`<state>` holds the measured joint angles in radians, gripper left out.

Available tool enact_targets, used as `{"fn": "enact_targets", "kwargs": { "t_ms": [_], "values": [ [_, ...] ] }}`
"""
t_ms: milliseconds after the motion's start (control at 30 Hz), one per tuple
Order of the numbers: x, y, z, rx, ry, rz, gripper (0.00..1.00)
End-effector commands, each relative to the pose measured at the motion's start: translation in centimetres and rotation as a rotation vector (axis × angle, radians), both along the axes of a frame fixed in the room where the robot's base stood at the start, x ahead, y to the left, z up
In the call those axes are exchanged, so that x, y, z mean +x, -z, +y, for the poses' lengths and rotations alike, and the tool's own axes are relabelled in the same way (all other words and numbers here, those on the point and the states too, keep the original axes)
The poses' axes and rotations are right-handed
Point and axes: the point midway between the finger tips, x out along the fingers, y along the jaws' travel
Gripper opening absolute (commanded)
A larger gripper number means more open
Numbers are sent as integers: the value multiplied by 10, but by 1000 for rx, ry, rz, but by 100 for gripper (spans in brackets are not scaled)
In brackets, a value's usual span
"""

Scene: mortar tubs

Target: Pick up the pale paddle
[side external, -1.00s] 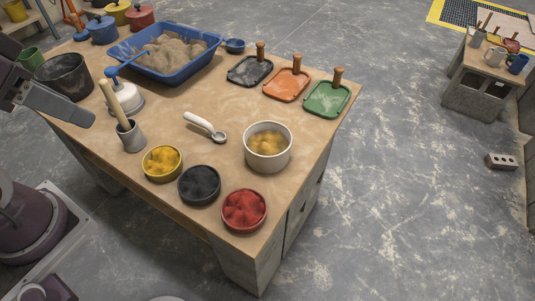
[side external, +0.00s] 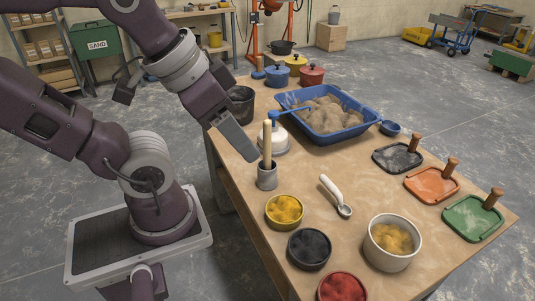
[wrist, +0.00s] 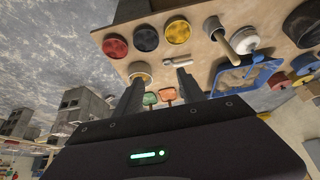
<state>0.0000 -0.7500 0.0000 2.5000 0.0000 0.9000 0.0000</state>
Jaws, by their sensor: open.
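The pale paddle (side external: 267,143) stands upright in a small grey cup (side external: 267,178) near the table's left edge; its lower end is hidden inside the cup. In the wrist view the paddle (wrist: 225,43) shows as a pale stick leaning out of the cup, off to the right of my fingers. My gripper (side external: 250,156) is above the table edge, left of the paddle in the side view. In the wrist view my gripper (wrist: 160,77) is open, with nothing between its fingers. I see no contact with the paddle.
A white pump jar (side external: 274,138) stands close behind the cup. A yellow tub (side external: 285,211), black tub (side external: 309,248) and white-handled scoop (side external: 335,195) lie in front. A blue sand tray (side external: 345,133) and dark bucket (side external: 240,104) are farther back.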

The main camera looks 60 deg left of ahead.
Motion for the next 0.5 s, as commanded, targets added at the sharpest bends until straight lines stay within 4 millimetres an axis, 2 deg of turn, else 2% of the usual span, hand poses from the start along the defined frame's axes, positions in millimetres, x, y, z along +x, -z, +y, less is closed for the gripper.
{"fn": "enact_targets", "kwargs": {
  "t_ms": [400,500],
  "values": [
    [0,0,0,0,0,0,45],
    [10,-1,5,-23,-62,25,45]
  ]
}}
